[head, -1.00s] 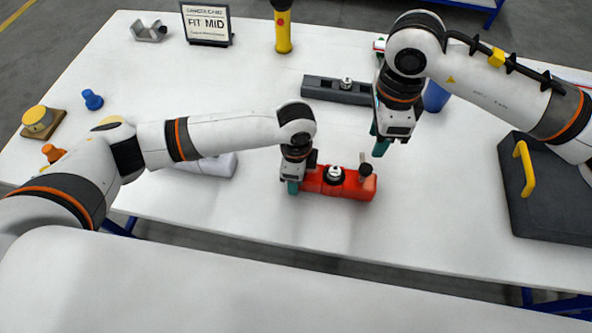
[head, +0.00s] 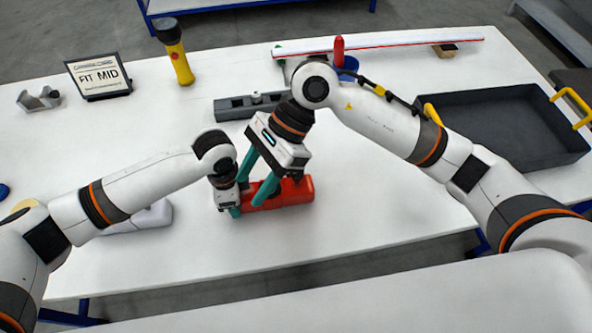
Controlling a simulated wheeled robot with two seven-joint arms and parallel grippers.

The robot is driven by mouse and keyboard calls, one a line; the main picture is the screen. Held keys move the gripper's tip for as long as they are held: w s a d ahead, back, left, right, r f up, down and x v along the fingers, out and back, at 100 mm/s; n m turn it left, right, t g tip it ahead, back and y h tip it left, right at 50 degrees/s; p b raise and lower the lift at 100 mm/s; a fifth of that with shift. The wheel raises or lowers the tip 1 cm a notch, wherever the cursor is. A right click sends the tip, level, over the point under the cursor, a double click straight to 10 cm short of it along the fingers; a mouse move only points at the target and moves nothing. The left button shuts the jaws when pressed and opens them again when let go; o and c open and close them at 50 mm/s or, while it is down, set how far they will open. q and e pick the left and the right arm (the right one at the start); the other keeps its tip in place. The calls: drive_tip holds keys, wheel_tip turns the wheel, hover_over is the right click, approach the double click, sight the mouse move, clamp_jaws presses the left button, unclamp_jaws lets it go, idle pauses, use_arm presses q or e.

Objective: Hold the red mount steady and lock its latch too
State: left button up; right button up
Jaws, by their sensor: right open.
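The red mount (head: 292,193) lies on the white table, and its right part shows. My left gripper (head: 234,209) is low at the mount's left end, with a teal finger beside it. Whether its jaws are closed on the mount cannot be seen. My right gripper (head: 250,190) is open, its two teal fingers spread and reaching down over the mount's left and middle part. I cannot tell whether they touch it. The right gripper hides the mount's top fitting and most or all of the dark latch, so the latch's position is unclear.
A dark grey mount (head: 235,108) lies behind the red one. A dark tray (head: 500,125) with yellow handles is at the right. A sign (head: 98,77) and a yellow flashlight (head: 179,62) stand at the back left. The table front right of the mount is clear.

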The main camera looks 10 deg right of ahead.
drive_tip(key=a+y, duration=0.1)
drive_tip(key=y, duration=0.1)
drive_tip(key=m+t+y, duration=0.5)
drive_tip(key=m+t, duration=0.7)
drive_tip(key=t, duration=0.3)
approach(303, 175)
drive_tip(key=x, duration=1.1)
drive_tip(key=shift+w+a+f, duration=0.1)
drive_tip(key=shift+w+a, duration=0.05)
drive_tip(key=shift+c, duration=0.6)
drive_tip(key=c, duration=0.9)
